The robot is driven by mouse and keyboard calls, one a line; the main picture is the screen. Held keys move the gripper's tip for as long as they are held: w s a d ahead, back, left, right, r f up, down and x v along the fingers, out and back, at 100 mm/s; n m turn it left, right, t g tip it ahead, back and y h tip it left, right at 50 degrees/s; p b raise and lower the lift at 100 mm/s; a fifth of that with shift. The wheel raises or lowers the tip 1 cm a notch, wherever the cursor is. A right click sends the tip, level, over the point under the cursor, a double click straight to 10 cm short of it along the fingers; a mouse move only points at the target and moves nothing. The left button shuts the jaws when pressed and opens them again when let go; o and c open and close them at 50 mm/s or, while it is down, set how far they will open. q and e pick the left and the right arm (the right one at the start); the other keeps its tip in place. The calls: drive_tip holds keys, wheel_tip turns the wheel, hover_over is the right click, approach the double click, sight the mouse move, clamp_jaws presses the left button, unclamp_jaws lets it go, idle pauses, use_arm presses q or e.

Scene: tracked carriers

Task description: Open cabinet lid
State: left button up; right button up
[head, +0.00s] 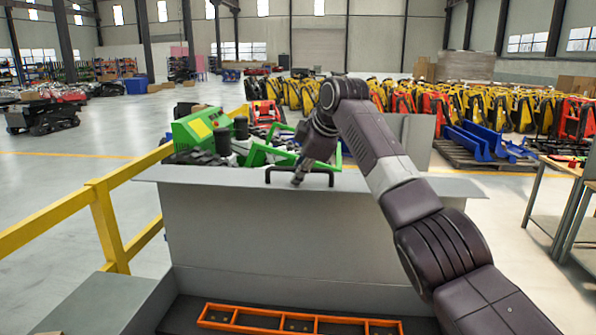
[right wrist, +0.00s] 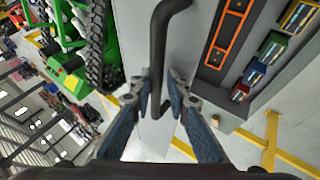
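The grey cabinet lid (head: 310,235) is a broad panel across the middle of the head view, with a flat flange along its top edge. A black bar handle (head: 300,171) sits on that flange and also shows in the right wrist view (right wrist: 157,50). My right gripper (head: 298,180) is at the handle. In the right wrist view its two fingers (right wrist: 159,82) stand apart on either side of the handle's bar, with gaps beside it. The lid's hinge is not visible, and I cannot tell how far it is open. My left gripper is out of view.
An orange rack (head: 300,320) lies in a dark recess below the panel. Small coloured bins (right wrist: 255,72) show beside it. A green machine (head: 200,130) stands behind the panel. A yellow railing (head: 105,215) is at left, a workbench (head: 560,210) at right.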

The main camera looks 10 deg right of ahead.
drive_tip(key=shift+o, duration=0.8)
drive_tip(key=shift+r, duration=0.15)
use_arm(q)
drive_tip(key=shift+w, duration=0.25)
use_arm(e)
drive_tip(key=v, duration=1.1)
drive_tip(key=shift+s+r, duration=0.2)
drive_tip(key=shift+s, duration=0.05)
drive_tip(key=shift+d, duration=0.1)
